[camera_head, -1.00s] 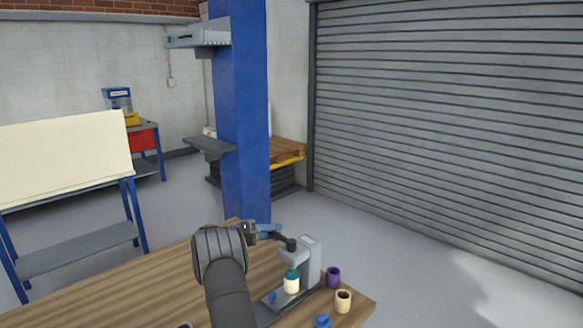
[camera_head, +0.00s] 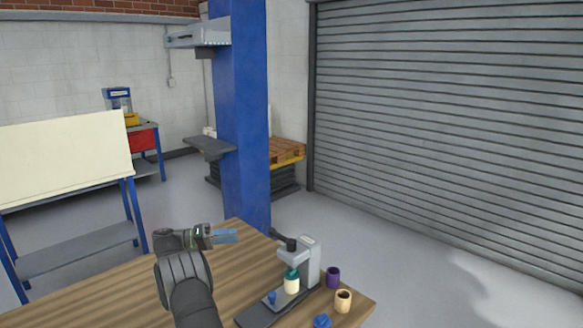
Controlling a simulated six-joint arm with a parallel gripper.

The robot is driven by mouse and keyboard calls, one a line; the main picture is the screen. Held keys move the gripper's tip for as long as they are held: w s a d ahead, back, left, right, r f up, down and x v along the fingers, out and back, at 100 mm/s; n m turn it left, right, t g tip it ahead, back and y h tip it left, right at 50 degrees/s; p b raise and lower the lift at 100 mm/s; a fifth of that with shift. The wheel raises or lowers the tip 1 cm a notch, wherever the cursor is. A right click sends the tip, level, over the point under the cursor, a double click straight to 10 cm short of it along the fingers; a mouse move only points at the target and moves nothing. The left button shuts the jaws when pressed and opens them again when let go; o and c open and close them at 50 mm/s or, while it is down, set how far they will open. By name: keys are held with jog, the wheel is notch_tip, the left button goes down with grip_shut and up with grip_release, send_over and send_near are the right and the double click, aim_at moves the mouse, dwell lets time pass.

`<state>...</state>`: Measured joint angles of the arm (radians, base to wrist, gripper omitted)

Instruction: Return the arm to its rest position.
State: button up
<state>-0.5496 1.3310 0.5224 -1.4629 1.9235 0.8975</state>
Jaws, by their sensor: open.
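My gripper (camera_head: 226,236) is at the end of my dark arm, above the wooden table. Its blue-grey fingers point to the right. It is open and I see nothing held in it. It is apart from the grey press-like device (camera_head: 311,262), which stands to its right on the table with a dark lever. A cream bottle with a teal top (camera_head: 291,282) stands under the device's head. A small blue piece (camera_head: 272,297) is on the device's dark base.
A purple cup (camera_head: 333,277), a cream cup with dark contents (camera_head: 343,300) and a blue piece (camera_head: 322,321) are on the wooden table (camera_head: 110,290), right of the device. A blue column (camera_head: 243,120) rises behind. The table's left part looks clear.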

aim_at(271, 234)
jog(key=d, duration=0.4)
jog(key=w+d, duration=0.1)
jog(key=d, duration=0.4)
jog(key=w+d, duration=0.1)
jog(key=d, duration=0.4)
jog(key=shift+w+r, duration=0.1)
jog(key=shift+w, duration=0.15)
jog(key=shift+s+a+n+t+y, duration=0.35)
jog(key=shift+n+t, duration=0.3)
jog(key=shift+t, duration=0.3)
jog(key=shift+s+a+n+t+y, duration=0.2)
jog(key=shift+s+n+t+y, duration=0.25)
jog(key=shift+n+t, duration=0.4)
jog(key=shift+s+a+n+t+y, duration=0.3)
jog(key=shift+s+n+t, duration=0.2)
jog(key=shift+t, duration=0.6)
jog(key=shift+s+a+n+t+y, duration=0.2)
jog(key=shift+s+n+t+y, duration=0.4)
jog(key=shift+n+t+y, duration=0.35)
jog(key=shift+s+a+n+t+y, duration=0.2)
jog(key=shift+s+n+t+y, duration=0.5)
jog(key=shift+t, duration=0.45)
jog(key=v, duration=1)
